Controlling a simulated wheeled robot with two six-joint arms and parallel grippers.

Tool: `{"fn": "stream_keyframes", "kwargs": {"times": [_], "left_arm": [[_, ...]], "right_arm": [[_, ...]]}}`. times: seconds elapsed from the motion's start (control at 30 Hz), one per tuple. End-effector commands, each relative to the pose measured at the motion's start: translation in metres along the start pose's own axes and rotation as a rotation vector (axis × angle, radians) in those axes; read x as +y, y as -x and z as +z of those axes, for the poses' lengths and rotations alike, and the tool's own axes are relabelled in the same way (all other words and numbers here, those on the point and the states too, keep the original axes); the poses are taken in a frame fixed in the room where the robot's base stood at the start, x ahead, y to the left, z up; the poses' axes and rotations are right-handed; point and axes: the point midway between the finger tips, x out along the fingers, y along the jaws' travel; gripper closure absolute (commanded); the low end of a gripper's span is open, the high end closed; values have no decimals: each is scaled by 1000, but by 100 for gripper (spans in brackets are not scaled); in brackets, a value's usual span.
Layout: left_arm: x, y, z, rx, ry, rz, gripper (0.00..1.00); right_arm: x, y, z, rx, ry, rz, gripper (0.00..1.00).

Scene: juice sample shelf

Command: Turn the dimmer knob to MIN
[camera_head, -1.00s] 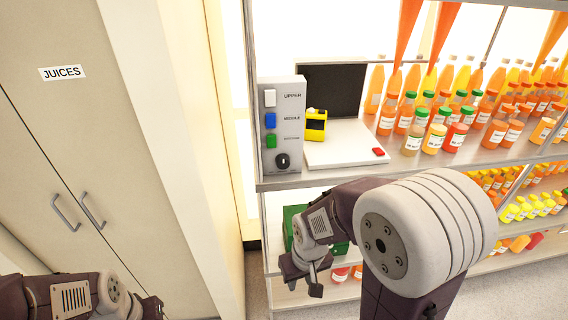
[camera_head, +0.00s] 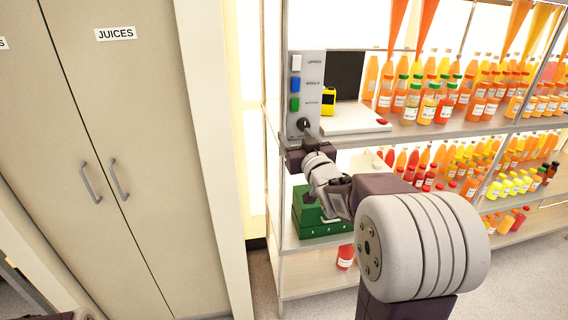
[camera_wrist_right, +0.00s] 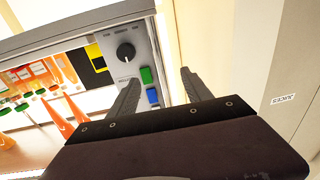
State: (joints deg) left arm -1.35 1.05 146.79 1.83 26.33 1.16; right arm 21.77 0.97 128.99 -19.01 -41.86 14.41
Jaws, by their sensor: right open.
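The dimmer knob (camera_head: 304,123) is a round black knob at the bottom of the grey switch panel (camera_head: 306,70), which stands upright on the upper shelf. White, blue and green switches sit above it. The knob also shows in the right wrist view (camera_wrist_right: 125,52), above and left of the fingers; its exact setting is too small to read. My right gripper (camera_head: 304,141) is just below and in front of the knob in the head view. In the right wrist view its two fingers (camera_wrist_right: 159,80) are spread and empty, apart from the knob. My left gripper is out of view.
A white scale-like tray (camera_head: 345,118) with a red button and a yellow item (camera_head: 329,102) stand right of the panel. Several juice bottles (camera_head: 430,105) fill the shelves further right. A green box (camera_head: 310,222) is on the shelf below. A closed cabinet (camera_head: 120,150) is at left.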

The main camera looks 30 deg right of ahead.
Motion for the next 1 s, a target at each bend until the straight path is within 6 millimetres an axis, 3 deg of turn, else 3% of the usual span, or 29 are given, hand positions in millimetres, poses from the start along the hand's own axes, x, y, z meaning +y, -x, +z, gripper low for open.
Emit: {"fn": "stream_keyframes", "kwargs": {"times": [0.03,0.17,0.37,0.73,1.0], "left_arm": [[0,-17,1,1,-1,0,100],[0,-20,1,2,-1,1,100],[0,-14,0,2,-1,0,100],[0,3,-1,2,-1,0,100],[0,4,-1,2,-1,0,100]], "right_arm": [[17,2,17,0,0,36,42],[36,5,21,-2,0,75,42],[37,-4,18,-5,0,75,42],[42,-74,18,-7,-1,74,42],[42,-86,20,-5,-1,75,42]]}}
